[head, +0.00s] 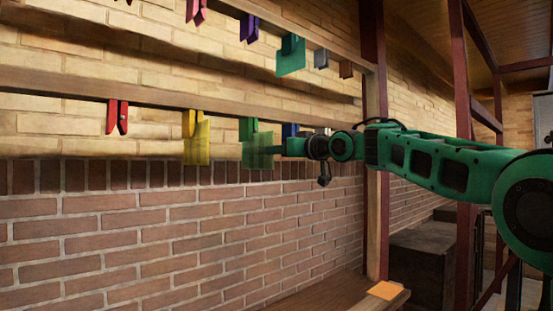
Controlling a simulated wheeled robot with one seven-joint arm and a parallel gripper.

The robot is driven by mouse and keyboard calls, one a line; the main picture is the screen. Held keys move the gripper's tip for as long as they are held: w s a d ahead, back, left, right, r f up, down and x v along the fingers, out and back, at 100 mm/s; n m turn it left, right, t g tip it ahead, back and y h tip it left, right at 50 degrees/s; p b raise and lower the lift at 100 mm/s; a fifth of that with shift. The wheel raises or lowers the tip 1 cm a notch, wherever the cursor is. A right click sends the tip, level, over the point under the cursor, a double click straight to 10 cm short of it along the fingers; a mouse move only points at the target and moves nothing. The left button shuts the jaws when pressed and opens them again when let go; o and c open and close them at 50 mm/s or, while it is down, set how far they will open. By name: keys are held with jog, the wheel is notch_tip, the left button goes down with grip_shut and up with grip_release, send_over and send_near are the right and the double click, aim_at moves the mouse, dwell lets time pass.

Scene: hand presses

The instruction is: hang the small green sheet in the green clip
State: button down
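The green clip (249,124) hangs from the lower rail, between a yellow clip and a blue clip. The small green sheet (258,158) is upright at the clip's lower end, overlapping it in the head view. I cannot tell whether the clip's jaws grip the sheet or the sheet is just in front of them. My gripper (279,149) comes in from the right and its tip is at the sheet's right side. The fingers are small and dark against the sheet, so whether they are shut on it is unclear.
On the lower rail (60,84) hang a red clip (117,116), a yellow clip (190,122) holding a yellow sheet (198,145), and a partly hidden blue clip (289,130). A teal sheet (291,62) hangs above. An orange sheet (384,290) lies on the ledge below.

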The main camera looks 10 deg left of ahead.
jog(key=shift+r, duration=0.45)
jog(key=shift+r, duration=0.3)
dwell(0.3)
jog(key=c, duration=1.7)
grip_release()
jog(key=shift+d, duration=0.1)
jog(key=v, duration=0.7)
